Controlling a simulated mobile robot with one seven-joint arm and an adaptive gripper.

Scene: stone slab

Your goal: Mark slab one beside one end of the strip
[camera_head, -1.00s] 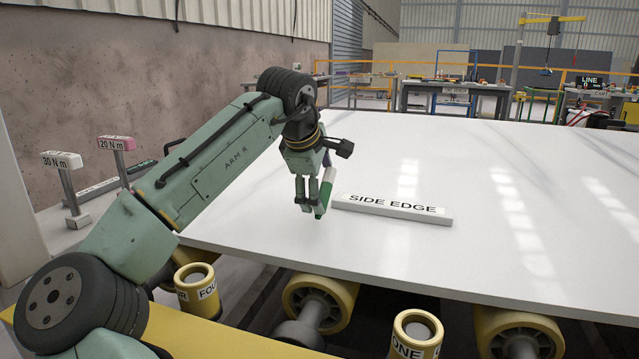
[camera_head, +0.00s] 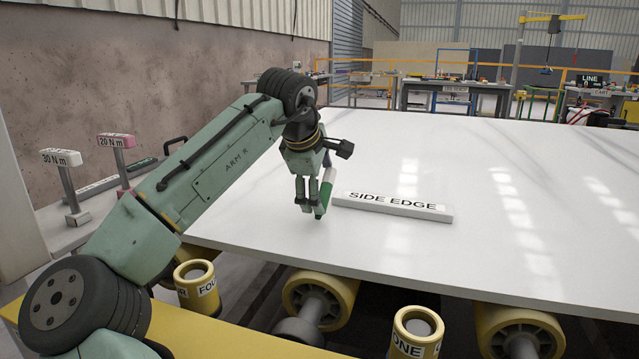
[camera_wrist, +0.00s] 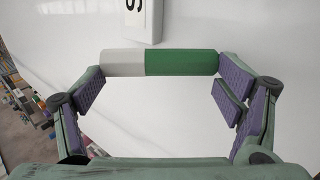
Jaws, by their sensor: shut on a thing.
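My gripper (camera_head: 313,203) is shut on a green and white marker (camera_head: 325,194), low over the slab near its front edge. In the wrist view the marker (camera_wrist: 160,63) spans between my gripper's fingers (camera_wrist: 160,80). Its lower end is close to the slab; I cannot tell whether it touches. The white strip (camera_head: 425,214) lettered SIDE EDGE lies on the slab (camera_head: 480,260), its left end just right of the marker. Part of the strip (camera_wrist: 143,30) shows in the wrist view beyond the marker. I see no mark on the slab here.
Yellow rollers (camera_head: 318,292) and yellow cups, one lettered ONE (camera_head: 416,328), stand below the slab's front edge. Tools labelled 30 N m (camera_head: 61,158) and 20 N m (camera_head: 116,142) stand at left. The slab's right and far parts are clear.

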